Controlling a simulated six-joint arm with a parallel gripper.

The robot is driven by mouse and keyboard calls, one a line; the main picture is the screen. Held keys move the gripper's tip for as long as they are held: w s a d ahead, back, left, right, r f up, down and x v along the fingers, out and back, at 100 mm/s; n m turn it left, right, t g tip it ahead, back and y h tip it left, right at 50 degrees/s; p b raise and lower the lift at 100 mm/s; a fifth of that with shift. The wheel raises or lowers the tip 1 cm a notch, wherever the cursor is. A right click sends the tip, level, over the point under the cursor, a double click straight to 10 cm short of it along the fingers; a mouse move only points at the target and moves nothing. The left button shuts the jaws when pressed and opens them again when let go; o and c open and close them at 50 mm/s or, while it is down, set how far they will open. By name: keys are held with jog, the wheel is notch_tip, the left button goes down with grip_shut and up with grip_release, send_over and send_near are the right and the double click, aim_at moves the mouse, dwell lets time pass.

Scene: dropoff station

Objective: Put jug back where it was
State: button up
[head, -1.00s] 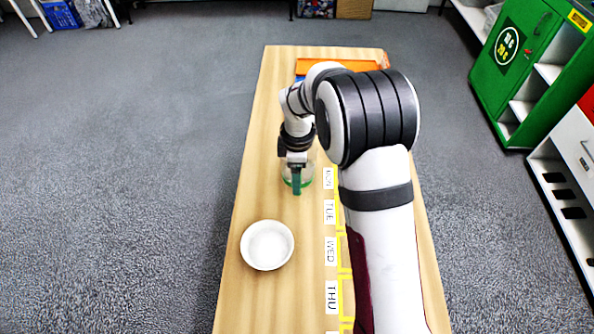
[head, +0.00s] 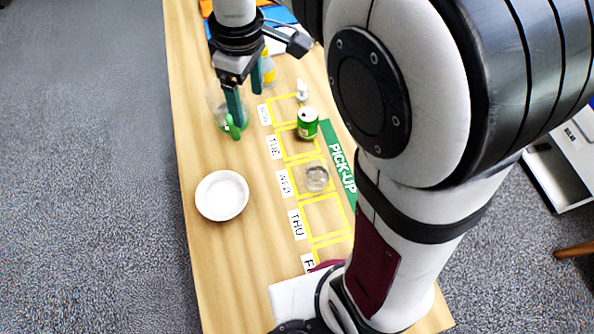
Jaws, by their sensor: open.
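A clear jug with green parts (head: 232,127) stands on the wooden table, left of the day labels. My gripper (head: 245,97), with teal fingers, is open over and beside the jug. One finger hangs in front of the jug, close to its green part; the other is to the right. I cannot tell whether a finger touches it. The gripper hides part of the jug's body.
A white bowl (head: 222,196) stands nearer on the left. Yellow squares run along the table, with a green can (head: 307,123), a clear glass (head: 317,179) and a small white bottle (head: 302,92). A green PICK-UP strip (head: 341,168) lies beside them.

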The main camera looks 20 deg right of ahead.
jog(key=s+d+f+m, duration=0.1)
jog(key=s+d+m, duration=0.1)
jog(key=s+m, duration=0.6)
jog(key=s+d+f+m+y, duration=0.1)
jog(key=s+m, duration=0.7)
jog(key=s, duration=0.5)
jog(key=shift+s+d, duration=0.25)
jog(key=shift+d, duration=0.15)
